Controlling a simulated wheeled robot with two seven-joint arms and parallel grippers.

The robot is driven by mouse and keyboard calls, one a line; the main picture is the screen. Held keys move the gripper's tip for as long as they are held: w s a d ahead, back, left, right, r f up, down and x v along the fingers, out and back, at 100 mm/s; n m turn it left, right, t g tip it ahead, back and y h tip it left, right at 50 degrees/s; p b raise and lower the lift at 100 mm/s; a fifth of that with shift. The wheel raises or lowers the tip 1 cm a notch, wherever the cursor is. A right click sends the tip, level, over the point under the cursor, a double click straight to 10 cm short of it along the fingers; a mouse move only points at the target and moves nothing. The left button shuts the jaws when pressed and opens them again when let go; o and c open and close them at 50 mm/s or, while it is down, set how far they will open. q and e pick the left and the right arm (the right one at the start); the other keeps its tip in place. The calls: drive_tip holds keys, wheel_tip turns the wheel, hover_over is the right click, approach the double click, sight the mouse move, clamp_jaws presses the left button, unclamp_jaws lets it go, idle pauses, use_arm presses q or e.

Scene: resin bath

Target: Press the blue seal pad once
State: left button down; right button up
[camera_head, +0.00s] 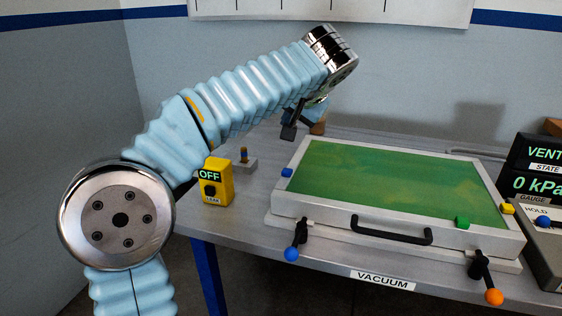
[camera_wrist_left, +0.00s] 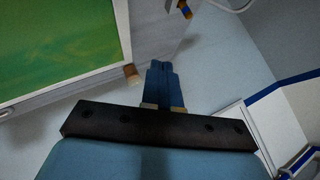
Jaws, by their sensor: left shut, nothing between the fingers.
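The blue seal pad (camera_head: 286,172) appears to be the small blue block on the left rim of the vacuum box (camera_head: 350,222), beside its green panel (camera_head: 390,178). My left gripper (camera_head: 290,130) hangs over the back of the bench, up and behind the blue pad and apart from it in the picture. In the left wrist view its blue fingers (camera_wrist_left: 162,82) are together with nothing between them. The green panel (camera_wrist_left: 55,45) shows there at the upper left, but I cannot make out the blue pad. My right gripper is in neither view.
A brown cylinder (camera_head: 318,128) stands behind the box, near the left gripper. A yellow box reading OFF (camera_head: 217,183) and a small post (camera_head: 243,157) stand to the left. Clamps with blue (camera_head: 291,254) and orange (camera_head: 494,297) knobs sit in front. A green block (camera_head: 462,222) and yellow block (camera_head: 507,208) are at right.

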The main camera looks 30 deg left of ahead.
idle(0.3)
use_arm(q)
drive_tip(key=b, duration=0.4)
hover_over(289, 172)
wheel_tip(289, 172, down, 7)
drive_tip(key=shift+r, duration=0.1)
drive_tip(key=shift+f+b, duration=0.75)
drive_tip(key=shift+f, duration=0.25)
drive_tip(key=shift+f, duration=0.1)
idle(1.0)
drive_tip(key=shift+f+b, duration=0.3)
